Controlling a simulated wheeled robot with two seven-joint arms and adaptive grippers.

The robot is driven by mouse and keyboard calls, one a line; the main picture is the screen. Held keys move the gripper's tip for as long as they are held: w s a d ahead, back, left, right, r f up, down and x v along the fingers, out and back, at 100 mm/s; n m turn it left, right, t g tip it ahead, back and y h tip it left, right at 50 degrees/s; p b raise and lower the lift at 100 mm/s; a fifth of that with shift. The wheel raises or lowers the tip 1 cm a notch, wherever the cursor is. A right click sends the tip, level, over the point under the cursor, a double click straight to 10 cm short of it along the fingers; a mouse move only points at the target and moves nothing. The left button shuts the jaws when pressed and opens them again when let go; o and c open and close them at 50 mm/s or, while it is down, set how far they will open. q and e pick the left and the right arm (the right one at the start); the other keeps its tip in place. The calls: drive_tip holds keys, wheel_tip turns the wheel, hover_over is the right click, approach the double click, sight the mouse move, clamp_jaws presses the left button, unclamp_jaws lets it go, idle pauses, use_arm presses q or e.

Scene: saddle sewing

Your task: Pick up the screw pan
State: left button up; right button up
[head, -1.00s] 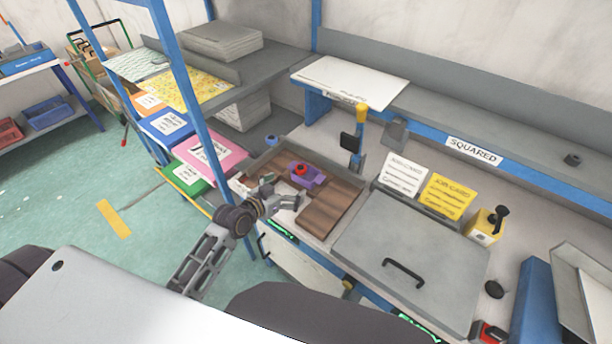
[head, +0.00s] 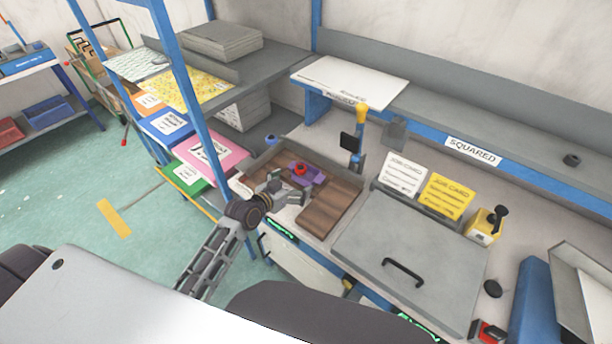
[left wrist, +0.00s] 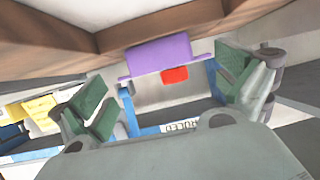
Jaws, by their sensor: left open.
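A purple piece with a red round part, which I take to be the screw pan (head: 317,176), sits in the wooden-bottomed tray area on the bench in the head view. In the left wrist view the purple piece (left wrist: 158,54) and its red part (left wrist: 175,76) lie ahead, between the directions of the two fingers. My left gripper (head: 285,189) is open and empty, just to the near left of the purple piece. Its green-padded fingers (left wrist: 165,94) are spread wide in the wrist view. It partly hides the purple piece in the head view. My right gripper is not seen.
Brown wooden boards (head: 330,208) lie right beside the gripper. A grey lidded box (head: 430,230) stands to the right. A blue post with a yellow top (head: 361,120) rises behind. Coloured paper trays (head: 208,153) and a blue frame post stand left.

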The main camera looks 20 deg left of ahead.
sight(300, 178)
use_arm(q)
drive_tip(key=shift+r+p+x, duration=0.15)
drive_tip(key=shift+p+x, duration=0.05)
drive_tip(key=shift+x, duration=0.5)
drive_tip(key=shift+r+p+x, duration=0.15)
drive_tip(key=shift+x, duration=1.6)
drive_tip(key=shift+c, duration=0.4)
drive_tip(key=c, duration=0.9)
drive_tip(key=shift+r, duration=0.1)
drive_tip(key=shift+r, duration=4.85)
